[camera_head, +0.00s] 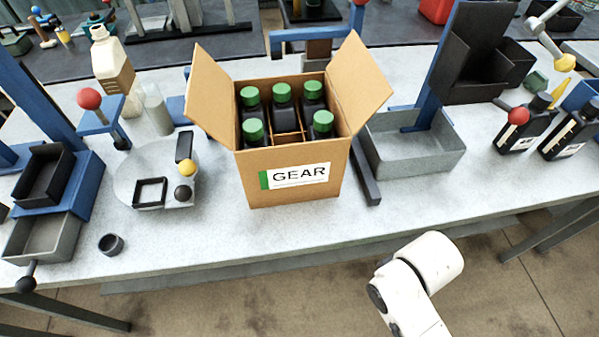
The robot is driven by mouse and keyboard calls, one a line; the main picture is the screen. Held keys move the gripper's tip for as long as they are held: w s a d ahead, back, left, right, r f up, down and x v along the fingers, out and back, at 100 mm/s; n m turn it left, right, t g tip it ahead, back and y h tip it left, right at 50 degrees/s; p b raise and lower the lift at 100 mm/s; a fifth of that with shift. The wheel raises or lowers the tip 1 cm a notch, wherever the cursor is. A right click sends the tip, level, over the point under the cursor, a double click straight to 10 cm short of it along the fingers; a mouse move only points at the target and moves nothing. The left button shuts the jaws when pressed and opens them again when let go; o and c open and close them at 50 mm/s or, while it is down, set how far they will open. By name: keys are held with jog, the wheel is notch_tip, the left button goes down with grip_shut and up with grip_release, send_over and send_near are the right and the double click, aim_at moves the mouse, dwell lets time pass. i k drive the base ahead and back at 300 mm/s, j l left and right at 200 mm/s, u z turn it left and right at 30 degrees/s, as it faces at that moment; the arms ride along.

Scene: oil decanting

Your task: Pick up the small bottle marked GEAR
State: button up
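An open cardboard box (325,195) with a white and green label reading GEAR (298,176) stands in the middle of the workbench. Several small dark bottles with green caps (283,93) stand upright in it, between cardboard dividers. The front middle compartment looks empty. Any labels on these bottles are hidden by the box walls. Only a white link of my arm shows at the bottom right, in front of the bench. My gripper is not in view.
The box's side flaps (364,84) stick up and outward. A grey tray (418,160) sits right of the box. A round plate with a small device (150,185) sits left. Dark bottles (520,128) stand at the far right. The bench front right of centre is clear.

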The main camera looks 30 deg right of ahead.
aim_at(512, 140)
jog(key=k+z, duration=0.4)
jog(key=k+l+z, duration=0.1)
jog(key=z, duration=0.35)
jog(key=k+l+z, duration=0.25)
jog(key=z, duration=0.15)
jog(key=k, duration=0.1)
